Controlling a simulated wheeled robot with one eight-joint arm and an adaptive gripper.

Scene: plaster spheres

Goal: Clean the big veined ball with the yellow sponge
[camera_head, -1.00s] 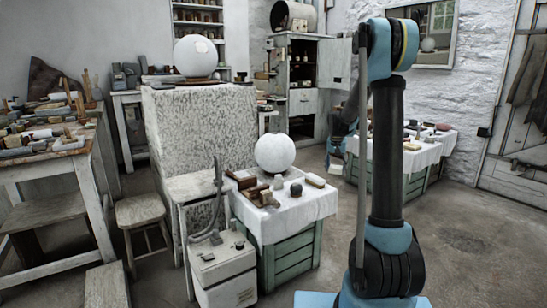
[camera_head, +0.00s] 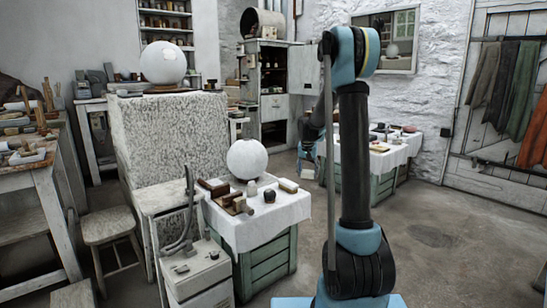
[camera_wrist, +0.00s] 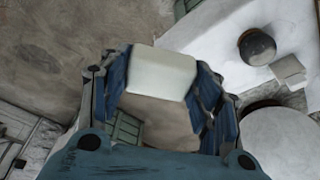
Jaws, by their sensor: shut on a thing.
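A large white ball (camera_head: 163,62) rests on a dark stand on top of the tall speckled block. A smaller-looking white ball (camera_head: 247,159) stands on the cloth-covered near table, and part of a white ball (camera_wrist: 292,150) shows at the lower right of the wrist view. I cannot make out veins on either. My gripper (camera_wrist: 162,85) is shut on a pale cream block, which I take for the yellow sponge (camera_wrist: 162,68). In the head view my gripper (camera_head: 308,153) is small, in the gap between the two cloth-covered tables, apart from the balls.
A second cloth-covered table (camera_head: 400,155) stands behind my arm. A grey box (camera_head: 200,270) and a stool (camera_head: 108,225) stand at left. The right-hand floor is clear.

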